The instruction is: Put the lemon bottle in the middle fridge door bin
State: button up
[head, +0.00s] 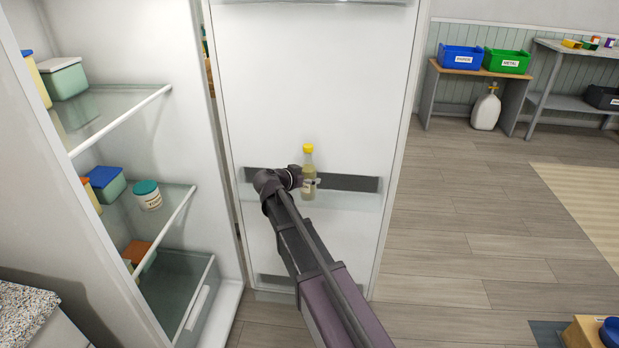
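The lemon bottle (308,163), pale yellow with a yellow cap, is upright at the fridge door. My gripper (312,181) reaches it from the left at mid-height, with a small dark fingertip showing at its right side. The fingers are too small to tell whether they are closed on the glass or just around it. The middle door bin (352,199) has a clear front and a dark grey strip behind. The bottle's lower part overlaps this bin in the picture; I cannot tell whether its base rests on the bin floor.
The open fridge door (315,80) has a lower bin (272,281), partly behind my arm. On the left, fridge shelves (110,120) hold tubs and a teal-lidded jar (147,195). Blue (461,57) and green (507,61) crates stand on a far table. The floor on the right is mostly clear.

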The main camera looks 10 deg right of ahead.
jog(key=shift+r, duration=0.2)
dwell(0.4)
jog(key=p+v, duration=0.5)
jog(key=v, duration=0.7)
dwell(0.4)
jog(key=s+d+f+n+g+y, duration=0.45)
jog(key=s+d+f, duration=0.4)
jog(key=s, duration=0.25)
jog(key=s+f+n+g+y, duration=0.3)
jog(key=s+n+y, duration=0.3)
jog(key=s, duration=0.5)
jog(key=shift+d+g, duration=0.35)
jog(key=shift+g, duration=0.1)
jog(key=shift+r, duration=0.15)
